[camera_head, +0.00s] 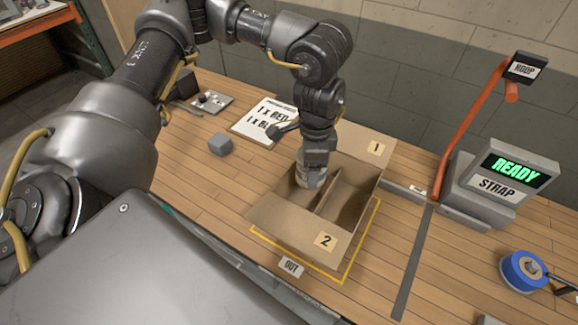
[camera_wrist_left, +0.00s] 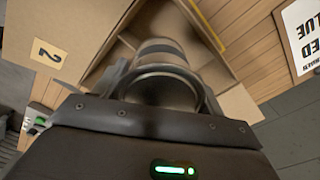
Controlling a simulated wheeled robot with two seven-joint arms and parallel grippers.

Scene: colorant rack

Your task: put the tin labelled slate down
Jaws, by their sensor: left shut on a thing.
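A grey tin (camera_head: 309,178) is inside the open cardboard box (camera_head: 284,217), in the compartment at the far left of the divider. My left gripper (camera_head: 314,166) reaches down into the box and is shut on the tin. In the left wrist view the tin (camera_wrist_left: 160,85) sits between the fingers, with cardboard walls around it. I cannot read its label, and I cannot tell whether its base touches the box floor. The box flaps carry the labels 1 (camera_head: 376,148) and 2 (camera_head: 325,241). My right gripper is not in view.
The box stands inside a yellow outline on the wooden table. A strapping machine (camera_head: 497,180) reading READY and a blue tape roll (camera_head: 525,270) are at the right.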

